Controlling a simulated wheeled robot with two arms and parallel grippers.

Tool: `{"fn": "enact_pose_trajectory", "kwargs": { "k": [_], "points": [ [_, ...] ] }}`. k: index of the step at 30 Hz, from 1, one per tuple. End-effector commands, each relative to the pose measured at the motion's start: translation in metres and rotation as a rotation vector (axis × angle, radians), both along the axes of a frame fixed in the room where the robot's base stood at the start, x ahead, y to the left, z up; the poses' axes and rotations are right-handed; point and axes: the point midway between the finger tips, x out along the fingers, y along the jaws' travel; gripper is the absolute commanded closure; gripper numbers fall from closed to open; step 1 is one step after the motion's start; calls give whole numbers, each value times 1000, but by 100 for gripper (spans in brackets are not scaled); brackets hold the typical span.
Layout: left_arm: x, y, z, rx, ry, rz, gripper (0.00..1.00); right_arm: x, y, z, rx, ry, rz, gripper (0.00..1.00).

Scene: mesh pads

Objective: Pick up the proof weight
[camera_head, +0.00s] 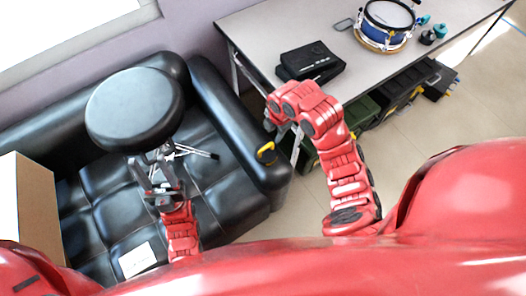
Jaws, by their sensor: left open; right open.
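I cannot make out for certain which thing is the proof weight. Small teal and black pieces (428,36) stand on the grey table (262,32) beside the drum, too small to identify. My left gripper (155,178) is open and empty, its two dark fingers apart, above the black sofa and just below the round stool seat. My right gripper (282,136) is open at the end of the bent red arm, by the table's front edge and the sofa's arm; its fingers are partly hidden by my arm.
A round black stool (135,108) stands over the black sofa (95,205). A black case (311,62) and a blue drum (387,27) are on the table. Boxes (400,85) sit under it. A cardboard box (25,203) is at left. A yellow-black item (266,153) is by the sofa arm.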

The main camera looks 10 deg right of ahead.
Motion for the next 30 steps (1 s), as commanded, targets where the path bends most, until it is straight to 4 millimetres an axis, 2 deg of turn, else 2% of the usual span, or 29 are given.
{"fn": "enact_pose_trajectory", "kwargs": {
  "k": [9, 13, 15, 19, 26, 30],
  "points": [
    [0, 0, -53, 0, 1, 0, 50, 11, 7, -77, 4, 3, 2, 46],
    [0, 0, -62, 0, 0, 0, 50, 16, 9, -101, 2, 5, 1, 46],
    [0, 0, -51, 0, 0, 0, 50, 18, 9, -103, 0, 7, 2, 46],
    [0, 0, -50, 0, 0, 0, 50, 20, 10, -114, 0, 4, 0, 46],
    [0, 0, -46, 0, 0, 0, 50, 23, 11, -122, 1, 0, 1, 46],
    [0, 0, -39, 0, 0, 0, 50, 27, 11, -137, 0, 5, -1, 46]
  ]
}}
